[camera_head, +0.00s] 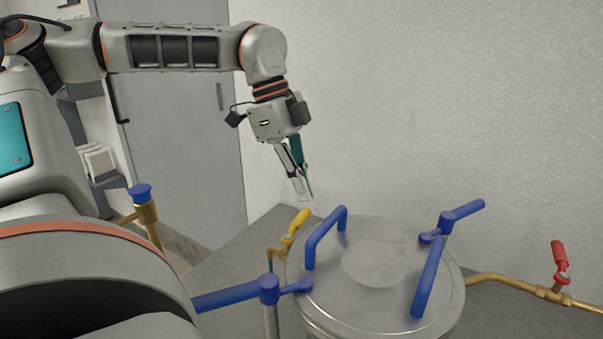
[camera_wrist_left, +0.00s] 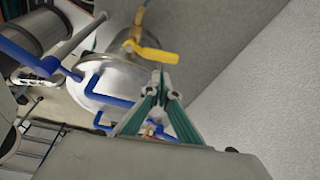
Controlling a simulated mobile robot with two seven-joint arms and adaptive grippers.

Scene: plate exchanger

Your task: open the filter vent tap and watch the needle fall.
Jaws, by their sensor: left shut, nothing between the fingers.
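A small brass tap with a yellow lever (camera_head: 296,224) stands just behind the left side of the steel filter vessel (camera_head: 378,265). The yellow lever also shows in the left wrist view (camera_wrist_left: 150,51), close beyond my fingertips. My left gripper (camera_head: 304,194) points down above the yellow lever, apart from it, with its fingers shut and empty. In the left wrist view its green-sided fingers (camera_wrist_left: 160,84) meet at the tips. I cannot tell which tap is the vent. No gauge or needle can be made out. My right gripper is not in view.
The vessel lid carries blue handles (camera_head: 429,277) and blue clamp levers (camera_head: 463,210) that stick out. A red-handled tap (camera_head: 560,260) sits on a brass pipe at right. A blue-capped brass valve (camera_head: 141,194) stands at left. A white wall (camera_head: 430,100) rises behind.

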